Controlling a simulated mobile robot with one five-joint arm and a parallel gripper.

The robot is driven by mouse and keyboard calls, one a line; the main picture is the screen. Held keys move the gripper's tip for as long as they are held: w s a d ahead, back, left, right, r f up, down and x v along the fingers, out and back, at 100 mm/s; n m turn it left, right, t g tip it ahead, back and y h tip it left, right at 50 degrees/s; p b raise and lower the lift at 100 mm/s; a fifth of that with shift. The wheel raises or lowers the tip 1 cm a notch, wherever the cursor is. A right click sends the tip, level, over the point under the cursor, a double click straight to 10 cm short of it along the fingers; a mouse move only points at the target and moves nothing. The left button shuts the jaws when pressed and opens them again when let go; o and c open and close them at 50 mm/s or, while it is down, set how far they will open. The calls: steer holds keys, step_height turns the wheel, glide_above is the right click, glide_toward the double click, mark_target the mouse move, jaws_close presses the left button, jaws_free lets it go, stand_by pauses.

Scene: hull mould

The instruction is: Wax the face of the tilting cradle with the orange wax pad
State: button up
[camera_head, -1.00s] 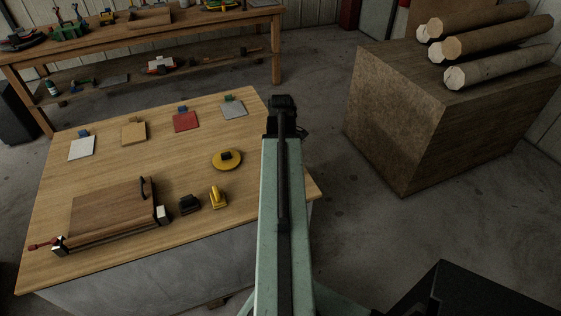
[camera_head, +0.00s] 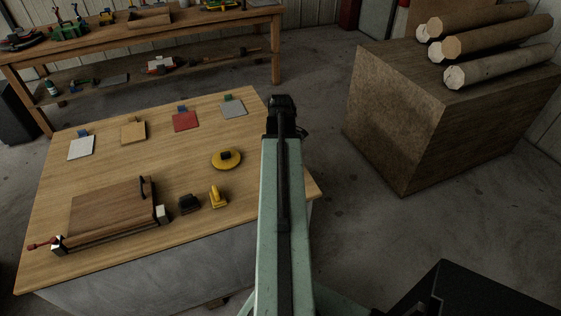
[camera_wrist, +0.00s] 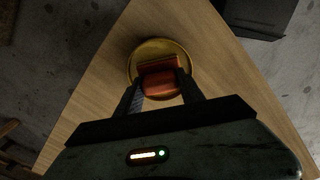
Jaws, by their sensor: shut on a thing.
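My gripper (camera_wrist: 160,90) is shut on an orange-red block, which looks like the orange wax pad (camera_wrist: 160,83). The block is over a round yellow dish (camera_wrist: 134,63) on the wooden table; I cannot tell whether it touches the dish. In the head view my arm hides the gripper and pad. A wooden board with a dark handle and metal end fittings (camera_head: 108,213), apparently the tilting cradle, lies at the table's left front. Its brown face points up. A red lever sticks out at its left end.
A yellow disc with a black knob (camera_head: 226,159), a yellow tool (camera_head: 218,197) and a black block (camera_head: 189,203) lie right of the board. White, tan, red and grey squares line the table's back (camera_head: 185,121). A large box (camera_head: 395,125) with logs stands to the right.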

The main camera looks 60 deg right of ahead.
stand_by(0.3)
step_height(320, 180, up, 7)
steer(key=p, duration=0.7)
steer(key=shift+r, duration=0.1)
steer(key=shift+s+d, duration=0.1)
